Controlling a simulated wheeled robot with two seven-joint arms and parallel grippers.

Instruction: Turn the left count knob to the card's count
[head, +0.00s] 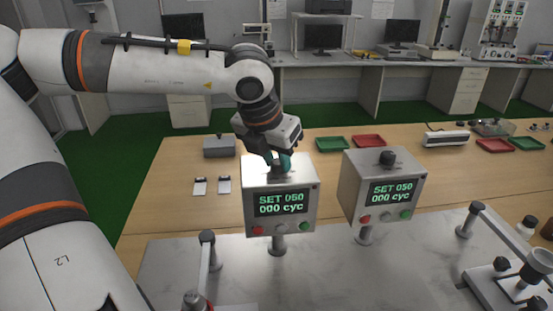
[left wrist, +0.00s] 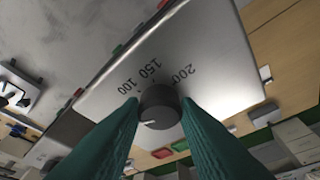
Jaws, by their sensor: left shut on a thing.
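The left count box (head: 296,190) is a grey metal case on a post, and its green display reads SET 050 and 000 CYC. Its dark round count knob (left wrist: 160,103) is on the top face, with 100, 150 and 200 printed around it. A pale mark on the knob points to the lower left in the left wrist view. My left gripper (head: 279,163) is shut on this knob, with teal fingers on either side (left wrist: 158,118). The fingers may hide other dial numbers. No readable card with a count shows. My right gripper is not in view.
A second box (head: 380,190) with its own knob (head: 387,157) stands to the right, also reading SET 050. Green (head: 330,144) and red (head: 369,141) trays are behind.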

